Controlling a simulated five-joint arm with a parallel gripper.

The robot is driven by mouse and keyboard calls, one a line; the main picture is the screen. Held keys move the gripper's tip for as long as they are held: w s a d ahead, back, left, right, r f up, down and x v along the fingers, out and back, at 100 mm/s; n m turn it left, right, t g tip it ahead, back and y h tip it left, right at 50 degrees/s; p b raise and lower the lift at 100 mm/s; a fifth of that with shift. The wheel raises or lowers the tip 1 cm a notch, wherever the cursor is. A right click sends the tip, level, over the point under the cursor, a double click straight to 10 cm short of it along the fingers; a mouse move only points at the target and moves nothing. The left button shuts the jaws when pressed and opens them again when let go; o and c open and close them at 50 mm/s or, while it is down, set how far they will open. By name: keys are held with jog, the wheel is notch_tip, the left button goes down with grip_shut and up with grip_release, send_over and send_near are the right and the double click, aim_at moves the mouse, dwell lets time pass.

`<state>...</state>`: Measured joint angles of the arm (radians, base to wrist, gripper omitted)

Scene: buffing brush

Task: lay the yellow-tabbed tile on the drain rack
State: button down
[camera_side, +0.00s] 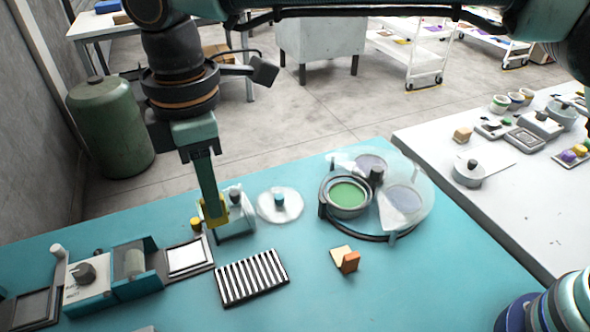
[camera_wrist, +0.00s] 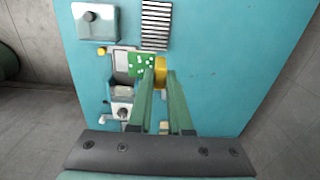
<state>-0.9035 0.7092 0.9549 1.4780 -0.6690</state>
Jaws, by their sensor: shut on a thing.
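My gripper (camera_wrist: 161,78) is shut on the yellow tab (camera_wrist: 161,66) of the tile. The tile (camera_wrist: 139,62) is green with white spots and shows beside the left finger in the wrist view. In the side view my gripper (camera_side: 214,212) is low at the left, with yellow at its tips; the green part of the tile cannot be made out there. A black-and-white striped rack (camera_side: 251,276), taken as the drain rack, lies flat on the teal table. It also shows at the top of the wrist view (camera_wrist: 156,25). Its visible slats are bare. The tile is apart from it.
A teal machine with a knob (camera_side: 83,274) and a white pad in a grey frame (camera_side: 188,258) stand left of the rack. A clear-covered round machine (camera_side: 405,205) stands to the right, with a small orange block (camera_side: 350,263) in front. Table (camera_side: 420,290) is clear at right.

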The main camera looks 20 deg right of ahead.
notch_tip(320, 180, down, 18)
jog(key=shift+r, duration=0.1)
dwell(0.4)
jog(key=c, duration=0.8)
grip_release()
jog(key=shift+c, duration=0.2)
